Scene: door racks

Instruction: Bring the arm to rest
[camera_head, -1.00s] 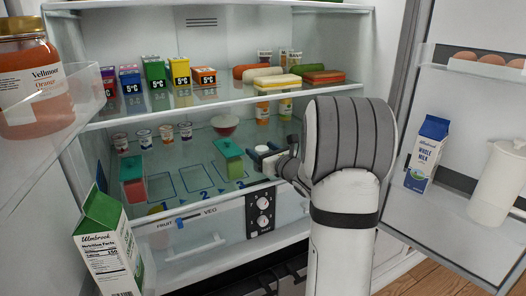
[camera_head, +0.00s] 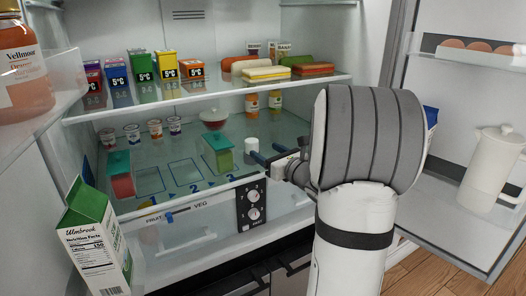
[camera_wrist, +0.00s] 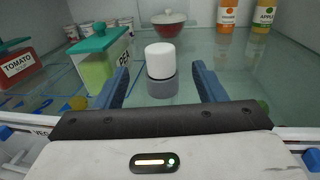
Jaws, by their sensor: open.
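My gripper (camera_head: 268,158) is inside the open fridge, just above the lower glass shelf (camera_head: 190,150). In the wrist view its two blue fingers (camera_wrist: 163,84) are apart with nothing held between them. A small white cylinder with a grey lower part (camera_wrist: 160,62) stands on the shelf ahead, seen between the fingers and beyond their tips. It also shows in the head view (camera_head: 252,144) just past the fingertips. My arm crosses the right half of the head view and hides part of the door.
A green-lidded pea container (camera_head: 218,152) stands left of my gripper, and a tomato container (camera_head: 121,175) farther left. A red bowl (camera_head: 214,118) and bottles stand behind. The upper shelf (camera_head: 200,100) lies above. The open door holds a white jug (camera_head: 492,170) at right.

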